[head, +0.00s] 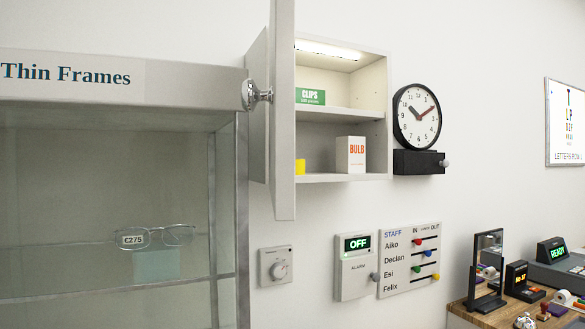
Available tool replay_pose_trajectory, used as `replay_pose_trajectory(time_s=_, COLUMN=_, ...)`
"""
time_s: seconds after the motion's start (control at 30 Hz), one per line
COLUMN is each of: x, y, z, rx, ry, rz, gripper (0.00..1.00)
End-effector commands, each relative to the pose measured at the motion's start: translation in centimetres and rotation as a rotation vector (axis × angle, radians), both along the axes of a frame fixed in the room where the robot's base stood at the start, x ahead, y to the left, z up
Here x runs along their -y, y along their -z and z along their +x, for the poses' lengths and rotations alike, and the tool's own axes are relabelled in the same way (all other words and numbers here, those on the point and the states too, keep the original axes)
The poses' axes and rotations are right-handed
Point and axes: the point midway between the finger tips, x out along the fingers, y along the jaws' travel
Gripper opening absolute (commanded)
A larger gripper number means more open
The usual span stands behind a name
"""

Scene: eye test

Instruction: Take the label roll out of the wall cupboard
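The wall cupboard (378,117) hangs on the wall right of centre in the head view, with its door (283,120) standing open and a light strip inside. A green box marked CLIPS (311,96) is on its upper shelf. A white box marked BULB (351,155) is on its lower level. A small yellow thing (300,167) is also on the lower level, partly hidden behind the door. I cannot tell whether it is the label roll; nothing else in the visible part of the cupboard looks like a roll. My gripper is not in view.
A glass display case (120,82) with spectacles (178,235) fills the left. A clock (417,117) hangs right of the cupboard. Below are a dial (279,267), an alarm box (353,278) and a staff board (408,284). A cluttered wooden desk (476,317) stands lower right.

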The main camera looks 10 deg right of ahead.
Motion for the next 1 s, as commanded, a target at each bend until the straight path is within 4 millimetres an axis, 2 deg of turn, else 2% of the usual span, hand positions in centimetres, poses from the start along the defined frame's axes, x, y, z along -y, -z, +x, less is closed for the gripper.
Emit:
replay_pose_trajectory(time_s=0.47, x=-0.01, y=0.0, z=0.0, rx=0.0, ry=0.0, rz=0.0, gripper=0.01)
replay_pose_trajectory(time_s=0.9, x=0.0, y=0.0, z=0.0, rx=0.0, ry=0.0, rz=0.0, gripper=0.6)
replay_pose_trajectory(time_s=0.93, x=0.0, y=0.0, z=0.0, rx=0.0, ry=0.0, rz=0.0, gripper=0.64)
replay_pose_trajectory(time_s=1.0, x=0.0, y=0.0, z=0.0, rx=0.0, ry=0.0, rz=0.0, gripper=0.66)
